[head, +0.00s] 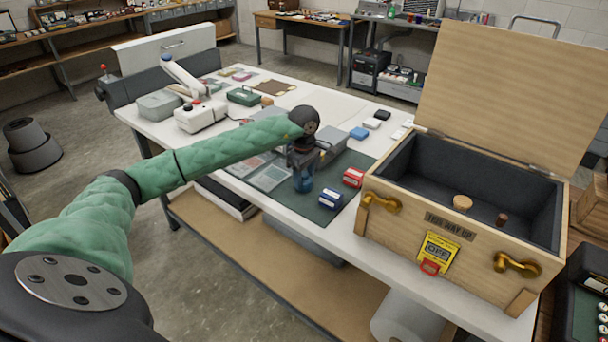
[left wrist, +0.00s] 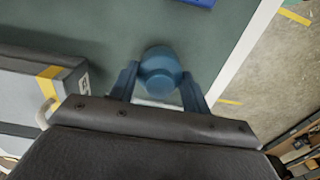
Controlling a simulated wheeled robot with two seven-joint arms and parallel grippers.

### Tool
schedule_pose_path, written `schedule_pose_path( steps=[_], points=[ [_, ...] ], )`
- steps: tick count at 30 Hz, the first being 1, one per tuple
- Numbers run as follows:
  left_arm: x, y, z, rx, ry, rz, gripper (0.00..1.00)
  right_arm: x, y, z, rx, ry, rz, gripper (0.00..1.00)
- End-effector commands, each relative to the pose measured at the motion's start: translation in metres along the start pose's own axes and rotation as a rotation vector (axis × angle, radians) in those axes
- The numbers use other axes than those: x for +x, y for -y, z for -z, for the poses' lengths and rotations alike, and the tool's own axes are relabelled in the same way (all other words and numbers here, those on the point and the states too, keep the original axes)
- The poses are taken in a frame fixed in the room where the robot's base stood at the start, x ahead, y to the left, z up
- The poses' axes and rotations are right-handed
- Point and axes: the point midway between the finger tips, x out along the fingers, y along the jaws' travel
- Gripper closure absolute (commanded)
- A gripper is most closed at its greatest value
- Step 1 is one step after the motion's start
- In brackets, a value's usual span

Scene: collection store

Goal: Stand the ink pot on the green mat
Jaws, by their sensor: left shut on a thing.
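The ink pot (head: 303,184) is a small rounded blue thing in my left gripper, low over the dark green mat (head: 337,168). My left gripper (head: 302,172) points down at the mat and is shut on the pot. In the left wrist view the pot (left wrist: 160,72) sits between the two blue fingers (left wrist: 160,85), with the green mat (left wrist: 90,28) behind it. The pot looks about upright. I cannot tell whether its base touches the mat. The fingers hide part of its sides. My right gripper is out of view.
A large open wooden crate (head: 400,213) stands at the right. The table's front edge is close.

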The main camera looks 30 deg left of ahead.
Motion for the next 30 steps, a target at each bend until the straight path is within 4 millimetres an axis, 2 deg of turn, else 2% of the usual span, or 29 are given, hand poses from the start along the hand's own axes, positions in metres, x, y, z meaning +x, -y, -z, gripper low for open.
schedule_pose_path(
  steps=[5,21,22,25,30],
  points=[
    [0.003,0.0,0.0,-0.001,-0.001,0.0,0.78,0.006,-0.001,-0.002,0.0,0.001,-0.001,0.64],
    [0.005,0.0,0.0,-0.001,-0.001,0.0,0.78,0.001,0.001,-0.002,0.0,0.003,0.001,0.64],
    [0.005,0.0,0.0,-0.001,-0.001,0.0,0.51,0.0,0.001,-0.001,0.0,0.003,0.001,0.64],
    [0.005,0.0,0.0,-0.001,-0.001,0.0,0.31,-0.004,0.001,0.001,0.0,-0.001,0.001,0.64],
    [0.005,0.0,0.0,-0.001,-0.001,0.0,0.31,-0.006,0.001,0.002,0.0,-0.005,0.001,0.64]
  ],
)
